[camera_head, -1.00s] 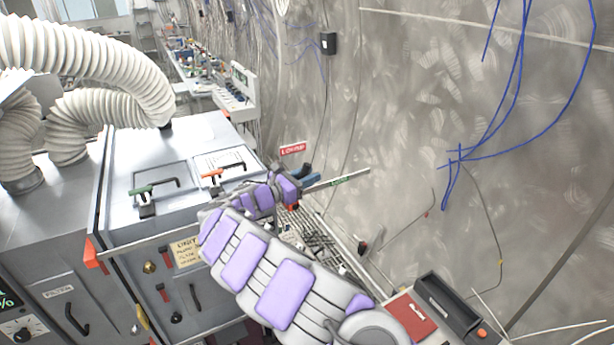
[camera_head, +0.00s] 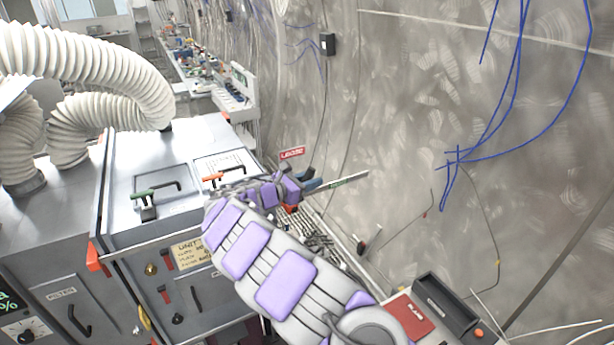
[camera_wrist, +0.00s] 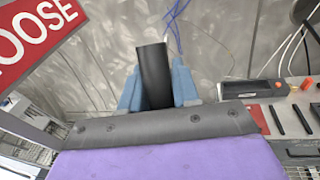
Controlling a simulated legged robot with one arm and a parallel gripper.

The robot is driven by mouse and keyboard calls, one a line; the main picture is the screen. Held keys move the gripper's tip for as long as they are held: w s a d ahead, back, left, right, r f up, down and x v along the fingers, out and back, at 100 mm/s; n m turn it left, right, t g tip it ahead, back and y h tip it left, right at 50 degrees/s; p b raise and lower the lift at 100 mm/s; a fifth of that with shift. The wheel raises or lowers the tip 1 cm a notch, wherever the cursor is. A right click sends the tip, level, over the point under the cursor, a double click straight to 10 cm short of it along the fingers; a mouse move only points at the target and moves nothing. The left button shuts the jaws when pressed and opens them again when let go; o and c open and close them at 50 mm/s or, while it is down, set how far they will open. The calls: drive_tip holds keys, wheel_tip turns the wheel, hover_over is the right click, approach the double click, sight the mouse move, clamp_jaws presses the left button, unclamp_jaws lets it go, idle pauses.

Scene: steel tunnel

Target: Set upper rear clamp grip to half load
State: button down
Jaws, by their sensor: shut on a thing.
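My gripper (camera_head: 312,180) has blue fingers and sits at the end of my purple-and-grey arm, beside the right end of the steel cabinet. In the wrist view, the blue fingers (camera_wrist: 158,88) are closed on both sides of a black upright grip (camera_wrist: 153,75). I take this to be the clamp grip; its lower end is hidden behind my wrist pad. A red sign (camera_head: 292,154) stands just above the gripper. It also shows large at the upper left of the wrist view (camera_wrist: 30,35), where "OOSE" is readable.
The steel cabinet (camera_head: 125,228) has a green-handled latch (camera_head: 145,198) and an orange-handled latch (camera_head: 213,178) on top. White ribbed hoses (camera_head: 95,65) arch at the left. A rack (camera_head: 315,235) lies under my arm.

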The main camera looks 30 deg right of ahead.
drive_tip(key=shift+w+d+f+m+g+y+p, duration=0.15)
drive_tip(key=shift+d+f+y+p, duration=0.45)
drive_tip(key=shift+y+p, duration=0.65)
drive_tip(key=shift+s+d+f+m+g+y+p, duration=0.1)
drive_tip(key=shift+d+f+y+p, duration=0.55)
drive_tip(key=shift+p, duration=0.85)
drive_tip(key=shift+w+d+f+m+g+y+p, duration=0.15)
drive_tip(key=shift+d+f+y+p, duration=0.2)
drive_tip(key=shift+f+y+p, duration=0.7)
drive_tip(key=shift+r+p, duration=0.25)
drive_tip(key=shift+p, duration=0.1)
drive_tip(key=c, duration=0.9)
unclamp_jaws()
drive_tip(key=shift+s, duration=0.1)
drive_tip(key=b+v, duration=0.2)
drive_tip(key=v, duration=1.5)
drive_tip(key=shift+r, duration=0.1)
